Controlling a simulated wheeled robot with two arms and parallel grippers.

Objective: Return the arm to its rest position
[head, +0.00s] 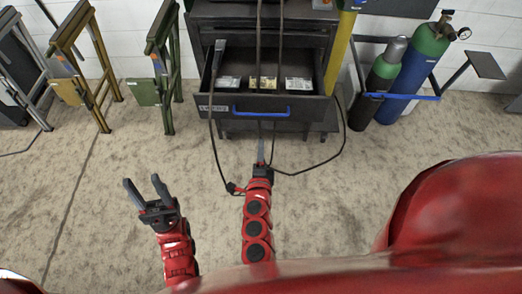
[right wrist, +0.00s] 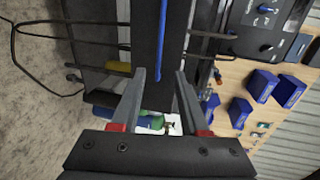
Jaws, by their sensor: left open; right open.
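My left gripper (head: 148,188) is open and empty above the floor at the lower left of the head view. My right gripper (head: 261,150) is in front of the dark drawer (head: 305,107) and below its blue handle (head: 262,112). In the right wrist view its two fingers (right wrist: 160,75) are apart, with the blue handle (right wrist: 161,50) seen beyond the gap, and nothing is held. In the head view the drawer stands pulled out from the dark cabinet (head: 300,38). I cannot tell exactly how far the right fingertips are from the handle.
Several packets (head: 229,82) lie in the drawer. Black cables (head: 342,140) hang around it. Folding stands (head: 165,75) are at the left; gas cylinders (head: 385,72) in a rack are at the right. Blue bins (right wrist: 262,85) show in the right wrist view. The floor (head: 100,235) at left is clear.

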